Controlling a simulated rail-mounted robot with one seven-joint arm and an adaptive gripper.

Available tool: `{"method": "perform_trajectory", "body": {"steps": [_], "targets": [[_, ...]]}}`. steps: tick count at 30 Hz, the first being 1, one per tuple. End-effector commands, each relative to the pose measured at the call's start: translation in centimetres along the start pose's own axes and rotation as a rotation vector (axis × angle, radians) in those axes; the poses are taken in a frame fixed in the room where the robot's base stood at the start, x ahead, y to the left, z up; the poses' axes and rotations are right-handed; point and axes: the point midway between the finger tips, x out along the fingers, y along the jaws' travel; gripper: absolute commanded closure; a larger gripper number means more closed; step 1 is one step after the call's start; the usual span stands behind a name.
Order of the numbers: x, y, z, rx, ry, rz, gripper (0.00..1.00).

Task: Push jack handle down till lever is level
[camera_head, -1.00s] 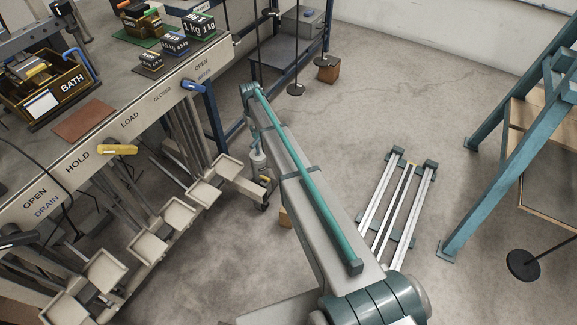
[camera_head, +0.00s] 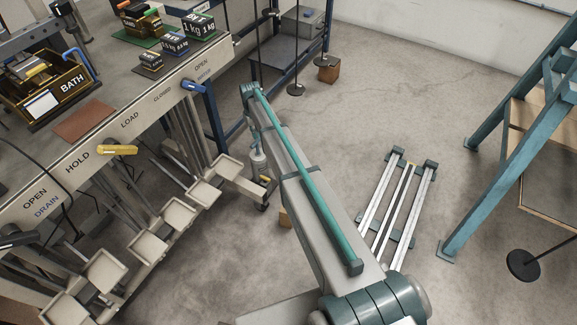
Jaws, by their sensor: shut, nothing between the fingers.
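My arm (camera_head: 300,185) reaches from the bottom right toward the upper left, beside the beige bench. Its far end drops behind the link, where a small grey part (camera_head: 257,160) shows; I cannot make out gripper fingers there. I cannot tell which part is the jack handle. The bench front carries a yellow handle (camera_head: 118,150) beside HOLD, lying about flat, and a blue handle (camera_head: 193,86) near OPEN. A dark handle (camera_head: 20,239) sits near DRAIN at the left edge. Several levers below end in beige trays (camera_head: 148,247), stepped along the bench.
A box marked BATH (camera_head: 62,92) and several weights (camera_head: 199,25) stand on the bench top. A blue rack (camera_head: 283,60) is behind the arm. Metal rails (camera_head: 380,195) lie on the floor, and a teal frame (camera_head: 500,130) stands at right. The floor between them is clear.

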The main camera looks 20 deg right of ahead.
Motion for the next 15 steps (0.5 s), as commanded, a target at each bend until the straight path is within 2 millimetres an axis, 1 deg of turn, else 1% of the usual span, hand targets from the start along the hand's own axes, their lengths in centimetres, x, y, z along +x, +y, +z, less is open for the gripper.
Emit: {"method": "perform_trajectory", "body": {"steps": [5, 15], "targets": [[0.4, 0.0, 0.0, 0.000, -0.001, 0.000, 1.00], [2.4, 0.0, 0.0, 0.000, 0.000, 0.000, 1.00]]}}
